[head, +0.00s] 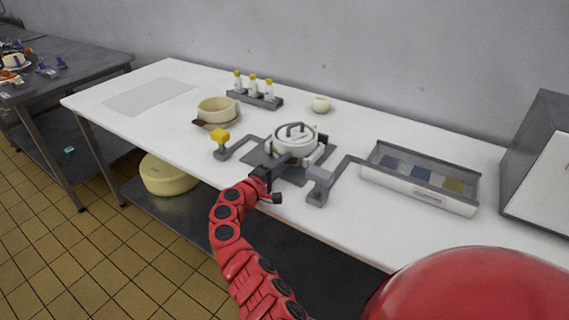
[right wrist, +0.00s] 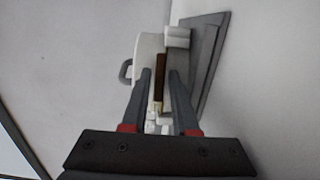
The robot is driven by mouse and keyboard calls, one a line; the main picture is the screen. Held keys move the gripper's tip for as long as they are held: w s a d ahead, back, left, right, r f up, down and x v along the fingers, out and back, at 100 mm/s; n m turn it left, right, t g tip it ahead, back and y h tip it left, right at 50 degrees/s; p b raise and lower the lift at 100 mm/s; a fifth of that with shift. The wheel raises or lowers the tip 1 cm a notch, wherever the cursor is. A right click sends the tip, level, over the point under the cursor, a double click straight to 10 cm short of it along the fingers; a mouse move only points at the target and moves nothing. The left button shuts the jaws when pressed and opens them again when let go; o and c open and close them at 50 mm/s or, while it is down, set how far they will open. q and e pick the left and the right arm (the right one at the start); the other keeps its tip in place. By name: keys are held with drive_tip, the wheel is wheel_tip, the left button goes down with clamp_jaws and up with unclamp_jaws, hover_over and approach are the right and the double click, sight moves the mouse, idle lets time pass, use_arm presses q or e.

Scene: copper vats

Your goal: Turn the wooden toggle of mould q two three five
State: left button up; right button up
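A white round mould (head: 296,140) with a lid and a dark loop handle stands on a grey plate (head: 258,160) near the table's front edge. Its label is not readable. In the right wrist view the mould (right wrist: 150,45) shows a brown wooden toggle (right wrist: 159,84) on its side. My right gripper (head: 282,164) is at the front of the mould. In the right wrist view its fingers (right wrist: 159,72) are apart, one on each side of the toggle, with a narrow gap visible. The toggle is hidden by the gripper in the head view. My left gripper is not in view.
Grey brackets flank the mould, one with a yellow block (head: 220,136), one at right (head: 319,186). A cream pot (head: 216,110), a bottle rack (head: 254,98), a white ball (head: 321,104) and a long tray (head: 418,198) stand around.

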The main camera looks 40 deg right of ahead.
drive_tip(key=shift+d, duration=0.1)
clamp_jaws()
idle(0.5)
drive_tip(key=m+y+b, duration=0.1)
drive_tip(key=m, duration=0.2)
drive_tip(key=shift+d+y+b, duration=0.1)
drive_tip(key=shift+y+b, duration=0.2)
drive_tip(key=m+y+b, duration=0.1)
drive_tip(key=m+b, duration=0.1)
drive_tip(key=m, duration=0.1)
drive_tip(key=shift+y, duration=0.3)
drive_tip(key=m+t+y+b, duration=0.1)
drive_tip(key=m+b, duration=0.1)
drive_tip(key=b, duration=0.1)
drive_tip(key=shift+r+m, duration=0.1)
drive_tip(key=shift+m, duration=0.3)
drive_tip(key=m+t+y+b, duration=0.1)
drive_tip(key=m+b, duration=0.1)
drive_tip(key=b, duration=0.1)
drive_tip(key=shift+s+d+y+b, duration=0.1)
drive_tip(key=shift+s+y+b, duration=0.05)
drive_tip(key=shift+y+b, duration=0.15)
drive_tip(key=shift+r+m+t+y+b, duration=0.2)
drive_tip(key=shift+m+t+y+b, duration=0.35)
drive_tip(key=shift+m+b, duration=0.9)
